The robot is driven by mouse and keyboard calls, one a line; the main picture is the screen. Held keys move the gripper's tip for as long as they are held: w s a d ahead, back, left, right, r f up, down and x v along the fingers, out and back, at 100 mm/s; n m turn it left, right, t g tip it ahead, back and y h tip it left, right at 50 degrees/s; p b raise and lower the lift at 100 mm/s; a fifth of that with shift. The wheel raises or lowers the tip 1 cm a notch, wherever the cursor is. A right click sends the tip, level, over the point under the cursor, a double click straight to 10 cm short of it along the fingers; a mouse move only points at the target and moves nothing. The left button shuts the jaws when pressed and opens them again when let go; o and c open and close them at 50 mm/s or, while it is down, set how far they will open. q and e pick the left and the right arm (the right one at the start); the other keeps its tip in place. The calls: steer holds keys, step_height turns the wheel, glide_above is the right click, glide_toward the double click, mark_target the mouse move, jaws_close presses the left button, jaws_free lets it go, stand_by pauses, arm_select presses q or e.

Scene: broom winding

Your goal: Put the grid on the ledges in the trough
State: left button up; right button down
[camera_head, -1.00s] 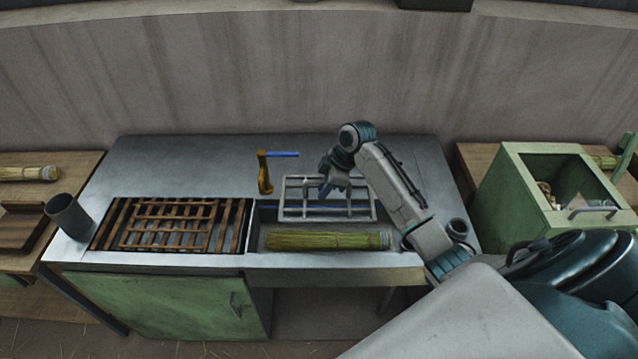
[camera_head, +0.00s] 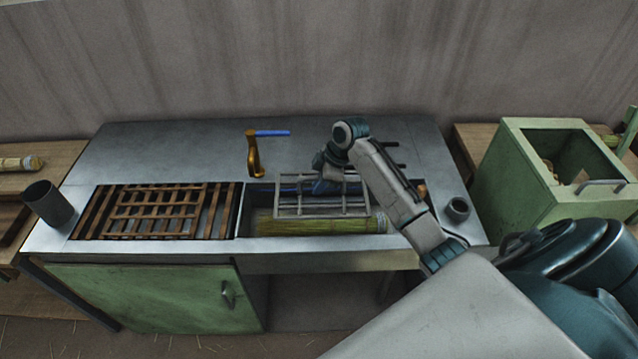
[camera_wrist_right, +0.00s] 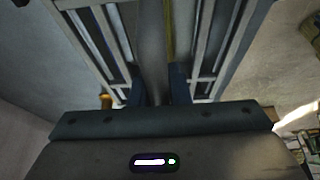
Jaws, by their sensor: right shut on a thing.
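The grid (camera_head: 322,213) is a grey metal frame with crossing bars. In the head view it is over the trough (camera_head: 259,201), the open basin in the right half of the metal counter, and it overlaps the rear edge of a straw bundle lying there. My right gripper (camera_head: 326,187) is shut on the grid near its back part. In the right wrist view, the fingers (camera_wrist_right: 155,88) close on a grey bar, with the grid's bars (camera_wrist_right: 112,40) spreading to both sides. The ledges cannot be made out, nor whether the grid touches them. My left gripper is not in view.
The straw bundle (camera_head: 315,226) lies along the trough's front. A brown slatted rack (camera_head: 155,212) covers the left basin. An orange tap (camera_head: 253,158) with a blue handle stands behind. A dark cup (camera_head: 48,203) is at left, a green box (camera_head: 545,178) at right.

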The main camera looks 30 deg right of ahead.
steer(key=shift+f+b, duration=4.1)
steer(key=shift+f, duration=1.75)
steer(key=c, duration=1.3)
jaws_free()
